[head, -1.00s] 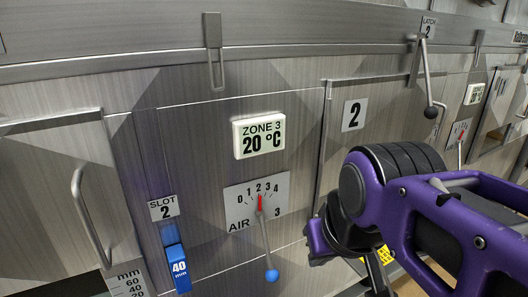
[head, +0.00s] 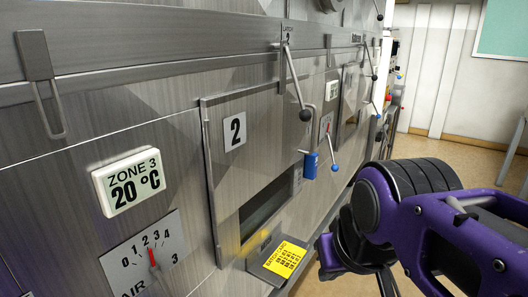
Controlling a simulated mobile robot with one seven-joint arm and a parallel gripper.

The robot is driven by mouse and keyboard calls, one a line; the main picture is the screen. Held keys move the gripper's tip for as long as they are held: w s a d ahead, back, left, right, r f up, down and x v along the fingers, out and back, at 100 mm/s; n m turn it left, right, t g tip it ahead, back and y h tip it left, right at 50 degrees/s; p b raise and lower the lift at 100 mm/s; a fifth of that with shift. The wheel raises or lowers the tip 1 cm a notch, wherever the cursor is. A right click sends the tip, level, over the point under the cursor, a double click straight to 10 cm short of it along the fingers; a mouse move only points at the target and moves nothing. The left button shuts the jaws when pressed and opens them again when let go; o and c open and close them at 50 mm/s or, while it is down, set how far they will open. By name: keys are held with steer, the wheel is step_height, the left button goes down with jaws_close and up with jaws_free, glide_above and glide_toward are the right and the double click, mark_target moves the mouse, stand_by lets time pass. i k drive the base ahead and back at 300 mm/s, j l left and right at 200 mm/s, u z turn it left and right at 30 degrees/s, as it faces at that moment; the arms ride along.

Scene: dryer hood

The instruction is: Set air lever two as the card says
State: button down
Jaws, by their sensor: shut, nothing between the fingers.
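The yellow card (head: 285,259), headed like a batch card, lies on a small ledge low on the front; its print is too small to read. The near air plate (head: 168,243) is marked 3, with its red pointer near 2; its knob is out of frame. A farther plate (head: 326,124) has a red pointer and a lever with a blue knob (head: 334,168); its number and scale are not legible. My purple and black arm fills the lower right, apart from both levers. I cannot make out my gripper's fingers in the frame.
A panel (head: 235,133) marked 2 has a dark window below. A latch lever with a dark ball (head: 305,115) sticks out above a blue block (head: 310,164). A Zone 3 display (head: 129,181) reads 20 °C. Open floor (head: 445,155) lies at the right.

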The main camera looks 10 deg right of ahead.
mark_target(335, 167)
steer(key=z, duration=0.55)
steer(key=u, duration=0.5)
steer(key=k+j+z, duration=0.1)
steer(key=j+z, duration=0.15)
steer(key=i+l+u, duration=0.1)
steer(key=l, duration=0.25)
steer(key=l+u, duration=0.1)
steer(key=l, duration=0.3)
steer(key=i+l+z, duration=0.1)
steer(key=l+z, duration=0.4)
steer(key=l, duration=0.25)
steer(key=j+u, duration=0.4)
